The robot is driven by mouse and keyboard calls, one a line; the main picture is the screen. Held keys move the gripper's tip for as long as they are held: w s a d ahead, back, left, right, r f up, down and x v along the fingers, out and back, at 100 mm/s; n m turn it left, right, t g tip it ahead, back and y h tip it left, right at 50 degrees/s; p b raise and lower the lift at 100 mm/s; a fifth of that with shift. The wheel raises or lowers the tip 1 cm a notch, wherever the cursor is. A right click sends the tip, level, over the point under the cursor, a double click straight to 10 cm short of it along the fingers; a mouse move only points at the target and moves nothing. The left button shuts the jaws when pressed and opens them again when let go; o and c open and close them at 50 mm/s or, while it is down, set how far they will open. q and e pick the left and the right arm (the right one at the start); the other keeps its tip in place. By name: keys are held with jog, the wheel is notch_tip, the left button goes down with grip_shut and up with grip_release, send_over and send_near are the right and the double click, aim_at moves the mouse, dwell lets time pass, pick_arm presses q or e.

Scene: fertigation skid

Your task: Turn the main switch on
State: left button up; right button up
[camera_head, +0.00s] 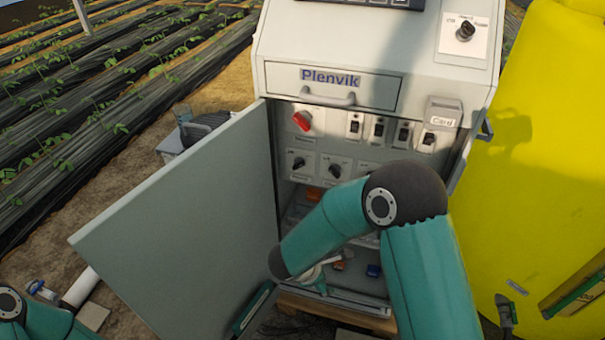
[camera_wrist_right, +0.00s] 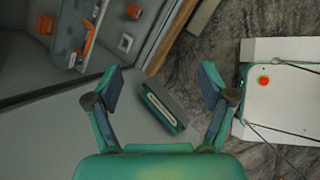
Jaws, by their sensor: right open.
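The fertigation cabinet (camera_head: 335,130) stands open in the head view, its door (camera_head: 185,225) swung out to the left. A red rotary switch (camera_head: 302,121) sits at the upper left of its inner panel, its handle tilted. I cannot read which switch is labelled main. My right arm reaches down in front of the cabinet's lower part and hides some of it. My right gripper (camera_wrist_right: 160,88) is open in the wrist view, with a dark, pale-centred piece (camera_wrist_right: 162,106) beyond and between its fingers. The gripper is below and away from the red switch. My left gripper is out of view.
Black knobs (camera_head: 335,171) and several toggle switches (camera_head: 378,130) share the panel. Another rotary switch (camera_head: 465,31) is on the upper right face. A closed drawer (camera_head: 350,88) with a handle is above. A yellow tank (camera_head: 530,150) stands close on the right.

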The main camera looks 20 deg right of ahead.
jog(key=w+a+r+n+t+h+b, duration=0.1)
jog(key=w+r+n+t+h, duration=0.2)
jog(key=w+r+t, duration=0.65)
jog(key=t+h, duration=0.2)
jog(key=t, duration=0.1)
send_near(302, 124)
jog(key=shift+g, duration=0.25)
jog(key=p+x, duration=0.1)
jog(key=x, duration=0.4)
jog(key=p+x, duration=0.1)
jog(key=x, duration=0.5)
jog(key=shift+r+p, duration=0.25)
jog(key=shift+p, duration=0.1)
